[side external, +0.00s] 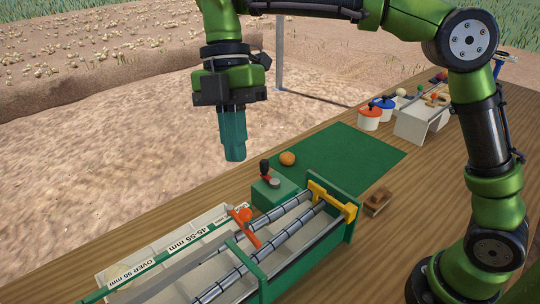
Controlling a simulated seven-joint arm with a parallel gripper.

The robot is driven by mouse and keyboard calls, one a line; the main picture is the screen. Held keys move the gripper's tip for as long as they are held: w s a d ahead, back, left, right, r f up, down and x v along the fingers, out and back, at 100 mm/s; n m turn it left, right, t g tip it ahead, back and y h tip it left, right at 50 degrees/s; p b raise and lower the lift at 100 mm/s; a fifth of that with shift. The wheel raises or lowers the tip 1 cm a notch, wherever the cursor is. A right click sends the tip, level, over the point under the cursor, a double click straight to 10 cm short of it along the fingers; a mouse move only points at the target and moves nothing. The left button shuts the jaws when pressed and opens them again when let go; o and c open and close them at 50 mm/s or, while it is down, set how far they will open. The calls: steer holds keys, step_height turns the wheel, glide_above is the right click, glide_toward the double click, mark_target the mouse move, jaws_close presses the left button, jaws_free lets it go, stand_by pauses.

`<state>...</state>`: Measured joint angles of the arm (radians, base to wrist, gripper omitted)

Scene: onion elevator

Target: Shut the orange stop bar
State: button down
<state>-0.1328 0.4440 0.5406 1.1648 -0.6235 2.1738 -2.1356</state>
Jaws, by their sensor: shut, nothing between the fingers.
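The orange stop bar (244,229) lies at a slant near the rollers, at the side of the green-framed machine (262,272). A round orange knob or ball (245,214) shows at its upper end; I cannot tell if the two are joined. My gripper (235,158) is shut and empty, pointing down. In the picture it hangs above and slightly left of the bar and the green control box (270,193), apart from both.
The control box carries a black-topped red lever and a grey button. A yellow bracket (332,200) spans the rollers' far end.

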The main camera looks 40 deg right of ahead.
steer(key=s+m+t, duration=0.1)
steer(key=s, duration=0.1)
steer(key=m+t+y, duration=0.2)
steer(key=m+t, duration=0.1)
steer(key=m, duration=0.1)
glide_toward(243, 218)
steer(key=a+f, duration=0.5)
steer(key=f, duration=0.1)
steer(key=shift+w+d+f, duration=0.25)
steer(key=shift+w+d, duration=0.05)
steer(key=shift+w, duration=0.15)
